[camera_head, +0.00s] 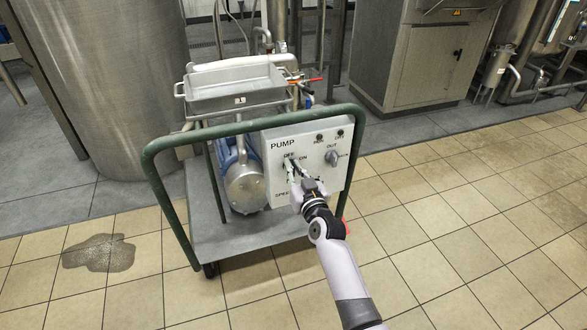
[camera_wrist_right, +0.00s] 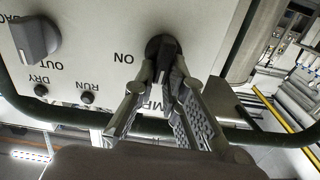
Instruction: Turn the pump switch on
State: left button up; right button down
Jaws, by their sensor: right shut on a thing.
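The pump control panel (camera_head: 318,150) is a light box lettered PUMP on a green-framed cart. My right gripper (camera_head: 291,168) reaches it from the front, at the OFF and ON lettering. In the right wrist view, which shows the panel upside down, the gripper (camera_wrist_right: 164,75) has a finger on each side of the black pump switch (camera_wrist_right: 158,46) and is shut on it. The ON label (camera_wrist_right: 123,57) shows beside the switch. The fingers hide part of the switch, and I cannot tell which label it points to. My left gripper is out of view.
A grey selector knob (camera_head: 333,157) and two dark indicators, DRY (camera_wrist_right: 41,90) and RUN (camera_wrist_right: 88,98), are on the same panel. The green cart rail (camera_head: 163,143) frames the panel. A steel tray (camera_head: 236,91) and a pump (camera_head: 245,186) stand beside it. Tiled floor is clear at right.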

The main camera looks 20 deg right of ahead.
jog(key=m, duration=0.2)
jog(key=m+p, duration=0.1)
jog(key=m, duration=0.3)
jog(key=shift+d+f+m, duration=0.15)
jog(key=shift+d+m, duration=0.15)
jog(key=shift+d, duration=0.1)
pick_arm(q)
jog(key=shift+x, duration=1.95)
pick_arm(e)
jog(key=shift+d+f+m, duration=0.1)
jog(key=shift+f+m, duration=0.05)
jog(key=shift+m, duration=1)
jog(key=shift+d+f+m, duration=0.1)
jog(key=shift+m, duration=1)
jog(key=shift+d+f+m, duration=0.1)
jog(key=shift+f+m, duration=0.05)
jog(key=shift+m, duration=1)
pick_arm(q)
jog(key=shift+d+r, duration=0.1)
pick_arm(e)
jog(key=c, duration=1.6)
grip_release()
jog(key=shift+c, duration=0.2)
